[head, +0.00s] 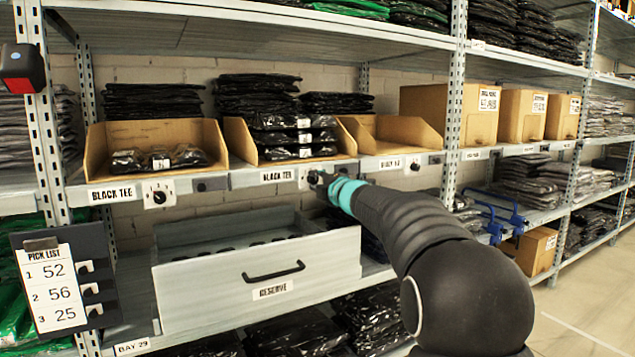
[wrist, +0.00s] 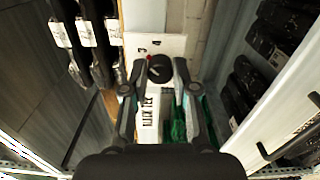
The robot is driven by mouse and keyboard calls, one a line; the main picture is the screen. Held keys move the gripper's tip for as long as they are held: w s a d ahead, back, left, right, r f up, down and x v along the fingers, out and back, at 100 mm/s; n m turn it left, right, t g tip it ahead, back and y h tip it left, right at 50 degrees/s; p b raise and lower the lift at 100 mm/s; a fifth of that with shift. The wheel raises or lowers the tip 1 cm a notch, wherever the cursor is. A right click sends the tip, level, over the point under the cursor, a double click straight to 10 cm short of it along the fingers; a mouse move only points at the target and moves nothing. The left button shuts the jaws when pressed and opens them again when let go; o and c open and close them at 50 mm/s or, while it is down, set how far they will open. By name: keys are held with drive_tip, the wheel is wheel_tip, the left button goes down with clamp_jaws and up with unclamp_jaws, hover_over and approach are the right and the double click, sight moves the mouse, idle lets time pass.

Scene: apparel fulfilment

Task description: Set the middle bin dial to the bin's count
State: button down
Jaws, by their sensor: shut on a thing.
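The middle bin (head: 239,137) is an open tan bin on the shelf. It holds a stack of black packs (head: 295,138), three with white labels facing front; their labelled ends also show in the wrist view (wrist: 88,32). The middle bin dial (wrist: 158,68) is a black knob on a white plate, below the bin beside its label. My gripper (wrist: 160,76) has one finger on each side of the knob and is shut on it. In the head view my gripper (head: 328,186) covers most of this dial.
The left bin (head: 210,142) has its own dial (head: 158,193). The right bin (head: 403,131) looks empty, with a dial (head: 415,164). A grey RESERVE drawer (head: 210,286) stands open below. A pick list (head: 50,287) reads 52, 56, 25. The aisle is clear at right.

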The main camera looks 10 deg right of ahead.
drive_tip(key=c, duration=0.9)
unclamp_jaws()
drive_tip(key=shift+s, duration=0.1)
drive_tip(key=v, duration=1.2)
